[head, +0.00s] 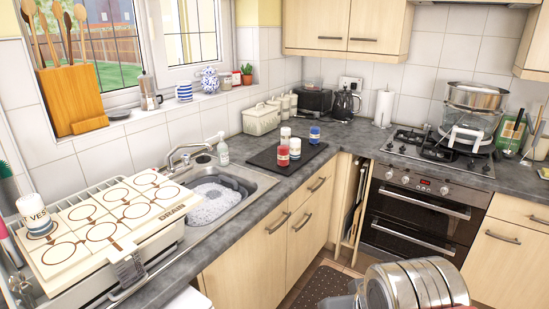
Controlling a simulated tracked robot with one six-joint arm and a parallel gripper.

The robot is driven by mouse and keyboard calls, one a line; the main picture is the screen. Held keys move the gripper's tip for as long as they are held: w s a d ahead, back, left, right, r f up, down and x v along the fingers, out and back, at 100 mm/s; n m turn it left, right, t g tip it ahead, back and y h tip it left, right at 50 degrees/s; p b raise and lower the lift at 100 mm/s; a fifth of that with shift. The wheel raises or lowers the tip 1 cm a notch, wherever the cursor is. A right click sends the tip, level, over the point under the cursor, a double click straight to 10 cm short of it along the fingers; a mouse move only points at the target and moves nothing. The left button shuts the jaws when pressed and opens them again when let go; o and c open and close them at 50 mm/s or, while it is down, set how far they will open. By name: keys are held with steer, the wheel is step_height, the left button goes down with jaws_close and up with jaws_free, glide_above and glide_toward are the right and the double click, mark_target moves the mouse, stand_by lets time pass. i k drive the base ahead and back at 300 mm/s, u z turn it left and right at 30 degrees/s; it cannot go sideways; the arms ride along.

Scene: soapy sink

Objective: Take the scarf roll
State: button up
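Several short upright rolls stand on a dark mat (270,158) on the counter right of the sink. They are a red and white roll (283,157), a white roll with a red band (295,149), a mostly white roll (285,135) behind them, and a blue roll (314,135) to the right. Their labels are too small to read, so I cannot tell which is the scarf roll. Another roll (37,217), with a dark label ending in "VES", stands on a pale board (120,218) marked with circles at the left. My gripper is not in view.
The sink (238,184) holds a pale, sudsy-looking mass. A tap (187,157) and soap bottle (223,150) stand behind it. A steamer pot (475,97) sits on the hob. The counter right of the mat is clear. A silvery cylindrical part fills the bottom right.

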mark_target(283, 150)
steer(key=z, duration=0.05)
steer(key=i, duration=1)
steer(key=u, duration=0.1)
steer(key=k, duration=0.5)
steer(key=z, duration=2.15)
